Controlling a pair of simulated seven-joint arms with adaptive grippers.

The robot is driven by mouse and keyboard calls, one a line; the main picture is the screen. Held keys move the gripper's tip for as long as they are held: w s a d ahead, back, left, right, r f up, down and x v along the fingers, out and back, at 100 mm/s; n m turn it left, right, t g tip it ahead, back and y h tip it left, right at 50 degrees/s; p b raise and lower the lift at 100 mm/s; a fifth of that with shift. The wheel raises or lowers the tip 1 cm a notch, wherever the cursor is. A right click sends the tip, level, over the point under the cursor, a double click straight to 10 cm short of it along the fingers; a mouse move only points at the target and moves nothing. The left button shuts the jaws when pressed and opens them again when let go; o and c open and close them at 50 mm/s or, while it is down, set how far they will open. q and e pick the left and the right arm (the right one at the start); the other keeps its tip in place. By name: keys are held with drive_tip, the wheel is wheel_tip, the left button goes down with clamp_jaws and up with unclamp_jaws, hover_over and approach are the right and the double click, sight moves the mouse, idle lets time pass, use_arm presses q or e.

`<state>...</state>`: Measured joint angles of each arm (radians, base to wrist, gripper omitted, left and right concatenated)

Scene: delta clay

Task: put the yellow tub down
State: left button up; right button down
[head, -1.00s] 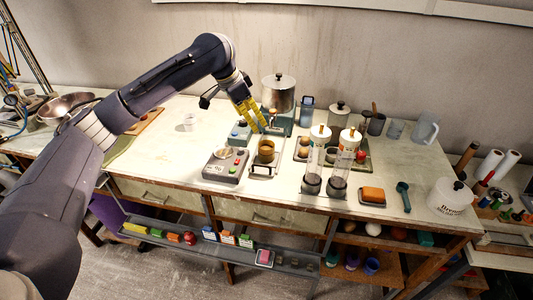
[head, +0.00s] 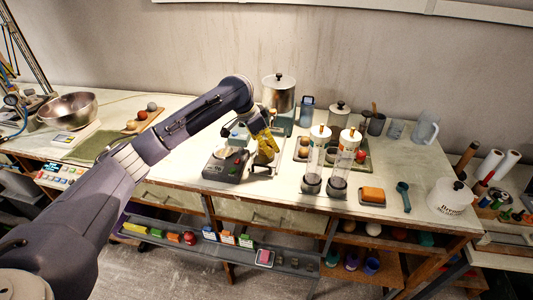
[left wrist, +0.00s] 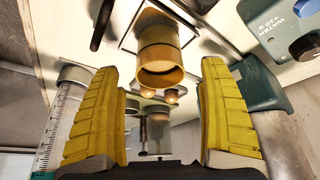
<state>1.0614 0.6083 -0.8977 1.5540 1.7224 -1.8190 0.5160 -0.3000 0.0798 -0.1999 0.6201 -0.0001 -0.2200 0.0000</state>
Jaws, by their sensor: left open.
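The yellow tub (head: 262,158) stands upright on a small metal-framed stand (head: 258,174) near the front of the table, partly hidden behind my left gripper in the head view. My left gripper (head: 267,150) points down at it with its yellow fingers open. In the left wrist view the tub (left wrist: 159,52) lies ahead between the two spread fingers, with clear gaps on both sides; nothing is held. My right gripper is in neither view.
An orange block (head: 373,195) lies farther right.

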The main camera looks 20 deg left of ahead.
use_arm(q)
drive_tip(key=shift+x, duration=2.65)
drive_tip(key=shift+w, duration=0.1)
drive_tip(key=c, duration=1.5)
drive_tip(key=shift+r, duration=0.1)
drive_tip(key=shift+r, duration=0.1)
